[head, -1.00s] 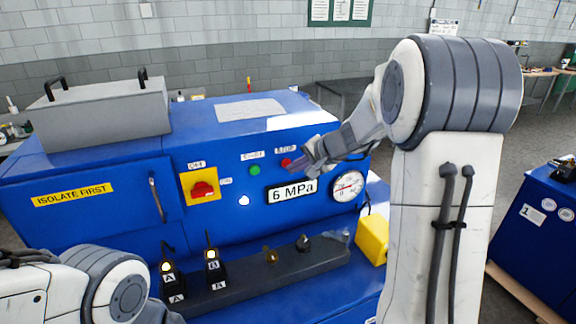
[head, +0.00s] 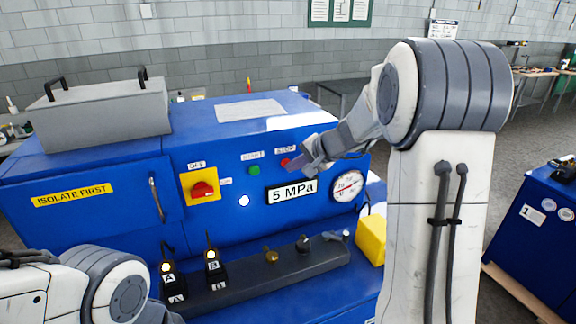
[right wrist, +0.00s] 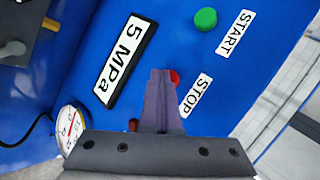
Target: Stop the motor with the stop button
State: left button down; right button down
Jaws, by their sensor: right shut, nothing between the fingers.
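The red stop button (head: 285,162) is on the blue front panel of the machine, under a STOP label (head: 285,149). In the right wrist view the red button (right wrist: 174,77) shows only in part, beside the tip of my right gripper (right wrist: 160,74), which hides the rest. My right gripper (head: 306,160) is shut and empty, just to the right of the button in the head view. I cannot tell whether it touches the button. My left arm shows at the lower left, but its gripper is out of view.
The green start button (head: 254,170) is left of the stop button. The display (head: 292,191) reads 5 MPa, beside a round gauge (head: 347,186). A red switch on a yellow plate (head: 186,200) is further left. Levers stand on a dark rail (head: 240,285) below.

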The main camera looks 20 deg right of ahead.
jog(key=shift+s, duration=0.15)
jog(key=shift+s+b, duration=0.6)
jog(key=shift+s, duration=0.15)
jog(key=shift+s, duration=0.15)
jog(key=s+b, duration=0.2)
jog(key=s, duration=0.2)
jog(key=shift+s, duration=0.35)
dwell(0.6)
